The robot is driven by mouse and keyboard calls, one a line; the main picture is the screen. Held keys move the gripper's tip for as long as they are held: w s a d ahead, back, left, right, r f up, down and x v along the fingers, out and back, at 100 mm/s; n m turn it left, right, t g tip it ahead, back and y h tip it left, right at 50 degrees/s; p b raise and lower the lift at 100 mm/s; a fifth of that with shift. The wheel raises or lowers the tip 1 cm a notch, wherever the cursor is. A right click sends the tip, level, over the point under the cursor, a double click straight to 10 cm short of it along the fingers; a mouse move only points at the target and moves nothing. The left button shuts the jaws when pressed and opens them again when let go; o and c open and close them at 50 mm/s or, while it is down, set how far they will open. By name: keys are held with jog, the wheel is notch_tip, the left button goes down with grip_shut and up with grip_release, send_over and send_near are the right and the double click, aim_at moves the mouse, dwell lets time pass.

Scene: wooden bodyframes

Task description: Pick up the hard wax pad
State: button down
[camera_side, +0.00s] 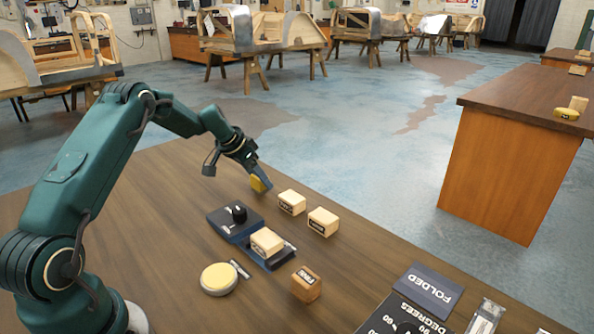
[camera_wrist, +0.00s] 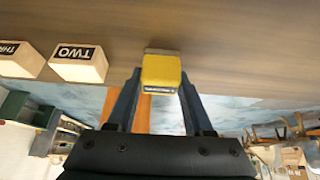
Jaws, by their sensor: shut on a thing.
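My gripper (camera_side: 258,178) is shut on a small yellow block (camera_side: 261,184) near the table's far edge. In the wrist view the yellow block (camera_wrist: 161,72) sits between the two fingertips, with a small label on its near face too small to read. I cannot tell whether it touches the table. A round pale-yellow pad (camera_side: 219,278) lies flat on the table, with a small label strip beside it. No readable label shows which of the two is the hard wax pad.
Two pale labelled blocks (camera_side: 291,202) (camera_side: 323,222) stand right of my gripper; one reads TWO (camera_wrist: 80,62). A dark stand with a black knob (camera_side: 238,212), another pale block (camera_side: 266,242) and a brown block (camera_side: 305,284) are nearer. A FOLDED card (camera_side: 430,288) lies front right.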

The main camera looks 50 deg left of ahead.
jog(key=r, duration=0.4)
jog(key=shift+s+a, duration=0.35)
jog(key=shift+s, duration=0.05)
jog(key=s+a+r, duration=0.6)
jog(key=s, duration=0.2)
jog(key=shift+s, duration=0.35)
jog(key=c, duration=0.8)
grip_release()
jog(key=shift+c, duration=0.2)
jog(key=c, duration=0.6)
jog(key=shift+c, duration=0.2)
